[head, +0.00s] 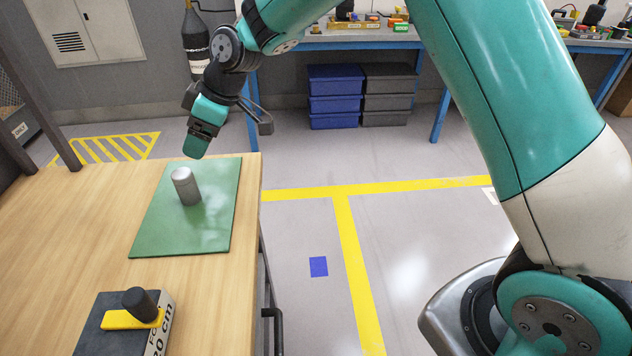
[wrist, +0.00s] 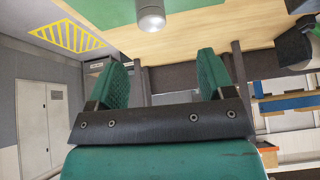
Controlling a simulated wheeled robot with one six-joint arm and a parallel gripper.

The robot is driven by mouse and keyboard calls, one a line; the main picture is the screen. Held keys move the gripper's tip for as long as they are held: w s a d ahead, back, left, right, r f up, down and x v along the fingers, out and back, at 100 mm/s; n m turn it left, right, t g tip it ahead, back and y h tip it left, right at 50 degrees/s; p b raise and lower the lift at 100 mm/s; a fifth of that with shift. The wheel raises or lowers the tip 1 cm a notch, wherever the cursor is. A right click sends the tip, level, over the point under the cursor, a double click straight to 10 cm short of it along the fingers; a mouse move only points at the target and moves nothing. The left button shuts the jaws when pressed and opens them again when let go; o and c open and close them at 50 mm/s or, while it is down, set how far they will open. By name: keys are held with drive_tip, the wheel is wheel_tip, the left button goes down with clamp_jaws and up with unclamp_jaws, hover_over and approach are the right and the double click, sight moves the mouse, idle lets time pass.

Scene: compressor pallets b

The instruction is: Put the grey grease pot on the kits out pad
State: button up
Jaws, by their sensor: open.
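The grey grease pot (head: 186,186) stands upright on a green mat (head: 211,227) on the wooden table; I cannot read any label that marks this mat as the kits out pad. My gripper (head: 199,146) is above and behind the far part of the mat, apart from the pot. In the wrist view my gripper (wrist: 170,80) shows its two green fingers spread with nothing between them. The grease pot (wrist: 150,16) shows at the top of that view, beyond the fingertips, on the green mat (wrist: 104,11).
A dark box (head: 94,334) with a yellow piece and black knob sits at the table's front. A blue-legged workbench (head: 345,42) with blue bins (head: 335,97) under it stands behind. The wooden table (head: 58,235) is bare left of the mat.

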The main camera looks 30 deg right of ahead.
drive_tip(key=s+d+r+m, duration=0.1)
drive_tip(key=s+d+r, duration=0.15)
drive_tip(key=s, duration=0.25)
drive_tip(key=s+d+r+m+g+h, duration=0.1)
drive_tip(key=s+r, duration=0.2)
drive_tip(key=s, duration=0.3)
drive_tip(key=s+d+r+m, duration=0.1)
drive_tip(key=s+d+r, duration=0.15)
drive_tip(key=s, duration=0.25)
drive_tip(key=s+d+m, duration=0.1)
drive_tip(key=s+d, duration=0.1)
drive_tip(key=s, duration=0.6)
drive_tip(key=s+d+m+g, duration=0.1)
drive_tip(key=s+d+m, duration=0.1)
drive_tip(key=s, duration=0.6)
drive_tip(key=shift+s+d+m+h, duration=0.3)
drive_tip(key=shift+s+d+h, duration=0.1)
drive_tip(key=shift+d, duration=0.2)
drive_tip(key=shift+w, duration=0.1)
